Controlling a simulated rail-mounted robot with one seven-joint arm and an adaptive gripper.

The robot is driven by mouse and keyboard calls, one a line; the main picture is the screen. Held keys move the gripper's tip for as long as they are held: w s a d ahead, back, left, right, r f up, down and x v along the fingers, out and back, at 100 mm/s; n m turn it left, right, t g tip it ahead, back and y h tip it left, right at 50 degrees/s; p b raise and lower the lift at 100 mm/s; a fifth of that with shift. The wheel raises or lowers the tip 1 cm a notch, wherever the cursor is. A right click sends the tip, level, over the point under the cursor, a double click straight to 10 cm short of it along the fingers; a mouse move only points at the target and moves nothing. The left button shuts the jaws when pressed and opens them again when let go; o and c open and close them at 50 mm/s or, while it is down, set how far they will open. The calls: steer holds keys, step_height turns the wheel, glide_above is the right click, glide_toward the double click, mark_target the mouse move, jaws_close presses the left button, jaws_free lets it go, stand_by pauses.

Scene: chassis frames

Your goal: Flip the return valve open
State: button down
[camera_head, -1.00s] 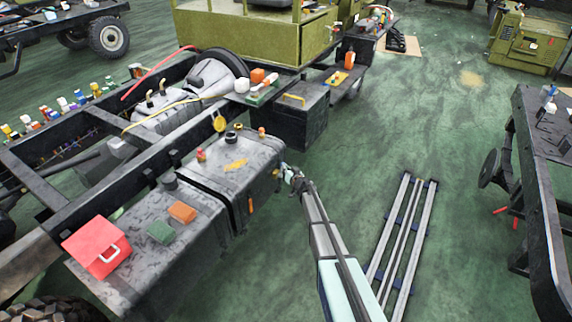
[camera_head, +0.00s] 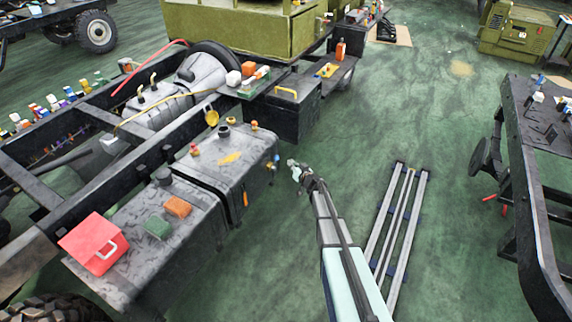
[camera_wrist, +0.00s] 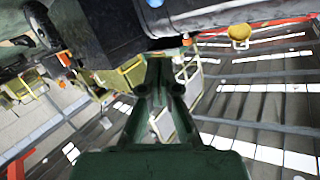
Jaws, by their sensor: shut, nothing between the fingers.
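The grey fuel tank (camera_head: 215,175) hangs on the near side of the chassis frame. A small fitting with a blue part (camera_head: 273,163) sticks out of its right end face. A red-topped fitting (camera_head: 194,150) and an orange-yellow fitting (camera_head: 254,126) stand on its top. I cannot tell for sure which of these is the return valve, or how its handle stands. My gripper (camera_head: 292,164) is just right of the tank's end, apart from it, shut and empty. In the wrist view the fingers (camera_wrist: 160,78) are together, below a dark body.
A black box with a yellow handle (camera_head: 295,108) sits beyond. Metal rails (camera_head: 400,225) lie on the floor at right. The floor between is clear.

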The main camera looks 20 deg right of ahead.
steer(key=shift+s+d+r, duration=0.2)
steer(key=shift+s+r, duration=0.1)
steer(key=shift+s, duration=0.15)
steer(key=shift+s+d+r, duration=0.2)
steer(key=shift+s+r, duration=0.05)
steer(key=shift+s, duration=0.2)
